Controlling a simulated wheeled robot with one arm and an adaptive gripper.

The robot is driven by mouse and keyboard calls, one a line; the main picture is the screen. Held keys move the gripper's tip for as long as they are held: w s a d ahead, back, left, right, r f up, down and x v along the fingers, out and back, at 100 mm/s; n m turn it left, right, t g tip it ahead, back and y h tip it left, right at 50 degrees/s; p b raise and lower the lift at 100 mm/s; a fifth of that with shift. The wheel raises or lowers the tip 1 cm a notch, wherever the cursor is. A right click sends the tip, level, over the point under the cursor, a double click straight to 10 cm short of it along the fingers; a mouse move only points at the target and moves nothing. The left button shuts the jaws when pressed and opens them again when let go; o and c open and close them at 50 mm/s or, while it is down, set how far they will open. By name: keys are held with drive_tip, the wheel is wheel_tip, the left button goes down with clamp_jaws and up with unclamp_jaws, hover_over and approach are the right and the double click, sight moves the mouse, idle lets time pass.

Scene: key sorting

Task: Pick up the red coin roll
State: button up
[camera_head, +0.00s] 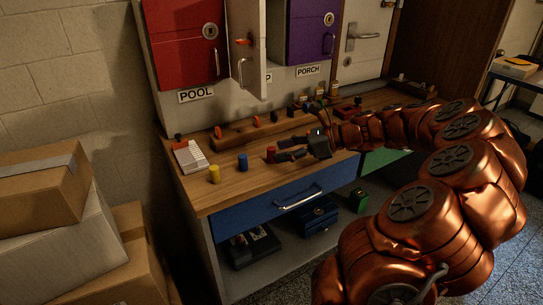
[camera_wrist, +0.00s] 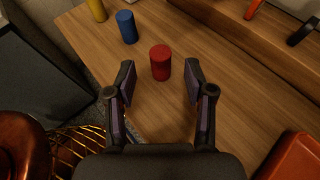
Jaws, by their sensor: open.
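The red coin roll (camera_wrist: 160,63) stands upright on the wooden counter, centred just beyond my open fingertips in the wrist view. In the head view the red coin roll (camera_head: 271,154) is at the counter's front part, left of my gripper (camera_head: 283,150). My gripper (camera_wrist: 160,75) is open and empty, with one finger on each side of the line to the roll. I see no contact between the fingers and the roll.
A blue roll (camera_head: 243,162) and a yellow roll (camera_head: 214,174) stand left of the red one. A wooden rack (camera_head: 250,131) with keys lies behind. A blue drawer (camera_head: 270,200) is below the counter edge. A red object (camera_wrist: 295,158) is at the lower right of the wrist view.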

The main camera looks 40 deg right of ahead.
sight(271, 162)
drive_tip(key=x, duration=0.4)
drive_tip(key=shift+d, duration=0.1)
clamp_jaws()
idle(0.3)
